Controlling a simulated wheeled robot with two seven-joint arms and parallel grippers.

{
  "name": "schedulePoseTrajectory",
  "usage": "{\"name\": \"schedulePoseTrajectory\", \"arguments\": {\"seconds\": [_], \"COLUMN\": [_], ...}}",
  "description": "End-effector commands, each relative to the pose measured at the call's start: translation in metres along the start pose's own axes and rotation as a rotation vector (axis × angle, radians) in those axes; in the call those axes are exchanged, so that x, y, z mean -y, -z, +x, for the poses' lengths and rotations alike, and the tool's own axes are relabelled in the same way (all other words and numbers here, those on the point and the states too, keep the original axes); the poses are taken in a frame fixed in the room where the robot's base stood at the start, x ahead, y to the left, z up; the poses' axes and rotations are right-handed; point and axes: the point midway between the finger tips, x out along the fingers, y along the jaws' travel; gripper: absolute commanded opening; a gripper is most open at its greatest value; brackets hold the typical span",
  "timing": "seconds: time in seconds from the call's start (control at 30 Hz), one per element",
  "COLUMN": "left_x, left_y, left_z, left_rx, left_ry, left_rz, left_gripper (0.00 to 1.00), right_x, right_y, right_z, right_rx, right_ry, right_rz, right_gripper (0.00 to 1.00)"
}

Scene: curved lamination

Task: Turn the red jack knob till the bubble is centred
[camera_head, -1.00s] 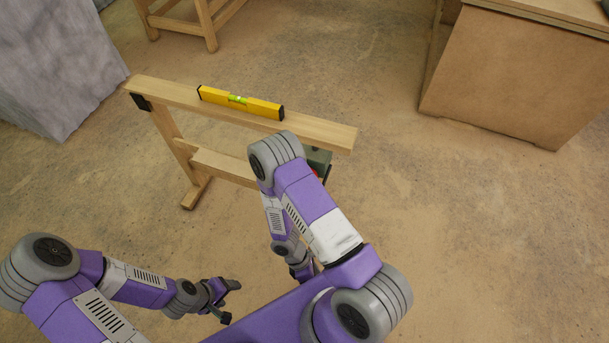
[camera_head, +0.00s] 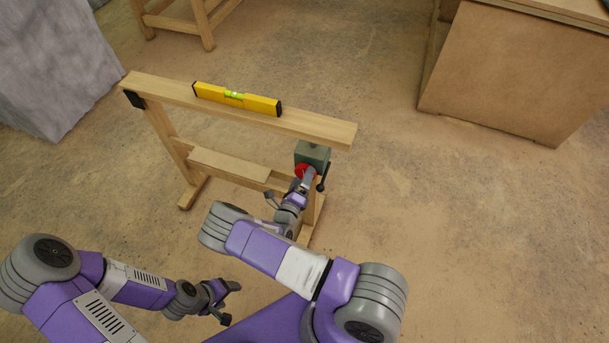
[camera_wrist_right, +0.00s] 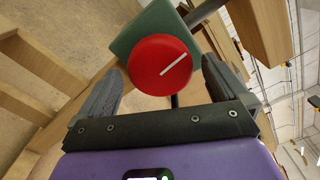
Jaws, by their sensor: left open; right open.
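The red jack knob (camera_head: 303,170) sits on the front of a grey-green jack box (camera_head: 313,153) under the right end of the wooden beam. In the right wrist view the knob (camera_wrist_right: 160,64) is a red disc with a white line, on the green box (camera_wrist_right: 150,28). My right gripper (camera_head: 292,188) is open at the knob; its two fingers (camera_wrist_right: 170,88) stand to either side of the lower part of the disc. I cannot tell whether they touch it. The yellow spirit level (camera_head: 237,99) lies on the beam; its green vial (camera_head: 234,94) is too small to read the bubble. My left gripper (camera_head: 230,302) is open and empty, low at left.
The wooden trestle beam (camera_head: 320,126) runs across the middle, with a lower shelf board (camera_head: 228,165). A black handle (camera_head: 322,178) hangs beside the jack. A wooden cabinet (camera_head: 510,75) stands at the right, a grey block (camera_head: 55,60) at the left. The floor between is clear.

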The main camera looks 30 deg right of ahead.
Motion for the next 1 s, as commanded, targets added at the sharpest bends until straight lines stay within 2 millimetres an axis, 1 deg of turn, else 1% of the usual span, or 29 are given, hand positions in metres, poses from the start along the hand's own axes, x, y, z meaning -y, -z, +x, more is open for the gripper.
{"name": "schedulePoseTrajectory", "arguments": {"seconds": [0.03,0.1,0.2,0.5,0.67,0.8,0.83,1.0], "left_x": [0.001,0.002,0.002,0.002,0.002,0.002,0.002,0.002], "left_y": [0.000,0.000,0.000,0.000,0.000,0.000,0.000,0.000], "left_z": [0.003,0.004,0.005,0.005,0.005,0.005,0.005,0.005], "left_rx": [0.000,0.000,0.000,0.000,0.000,0.000,0.000,0.000], "left_ry": [0.000,0.000,0.000,0.000,0.000,0.000,0.000,0.000], "left_rz": [0.000,0.000,0.000,0.000,0.000,0.000,0.000,0.000], "left_gripper": [0.65,0.65,0.65,0.65,0.65,0.65,0.65,0.65], "right_x": [-0.001,-0.001,-0.001,0.000,0.000,0.000,0.000,0.000], "right_y": [0.001,0.001,0.001,0.001,0.001,0.001,0.001,0.001], "right_z": [0.007,0.015,0.021,0.024,0.023,0.023,0.023,0.023], "right_rx": [-0.002,-0.002,-0.003,-0.003,-0.003,-0.003,-0.003,-0.003], "right_ry": [0.001,0.001,0.000,-0.001,-0.001,-0.001,-0.001,-0.001], "right_rz": [0.002,0.001,0.002,0.001,0.001,0.001,0.001,-0.010], "right_gripper": [1.00,1.00,1.00,1.00,0.76,0.54,0.51,0.51]}}
